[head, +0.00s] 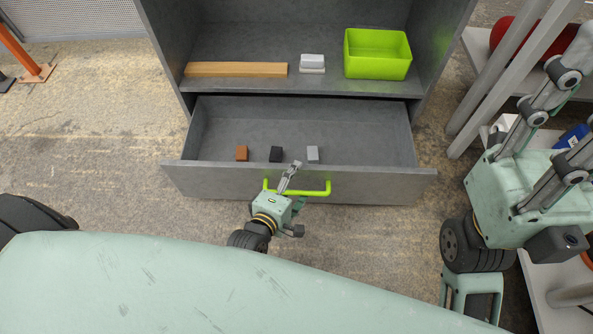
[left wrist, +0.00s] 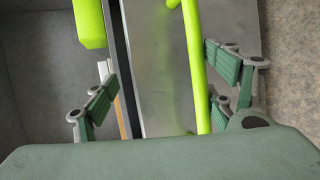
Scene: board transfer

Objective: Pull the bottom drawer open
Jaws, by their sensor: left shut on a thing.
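The grey bottom drawer (head: 215,182) stands pulled out from the cabinet, with its inside in plain view. Its lime-green bar handle (head: 318,193) is on the middle of the front panel. My left gripper (head: 290,178) is at the handle and shut on it. In the left wrist view the handle (left wrist: 196,75) runs between the two finger pads; the drawer front (left wrist: 155,80) lies behind. My right gripper (head: 580,112) is at the right edge, away from the drawer, with its fingers apart; its tips are partly cut off.
A brown block (head: 242,153), a black block (head: 276,154) and a grey block (head: 313,154) sit in the drawer. The shelf above holds a wooden plank (head: 236,69), white pieces (head: 312,63) and a green bin (head: 377,68). A rack (head: 510,75) stands at right.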

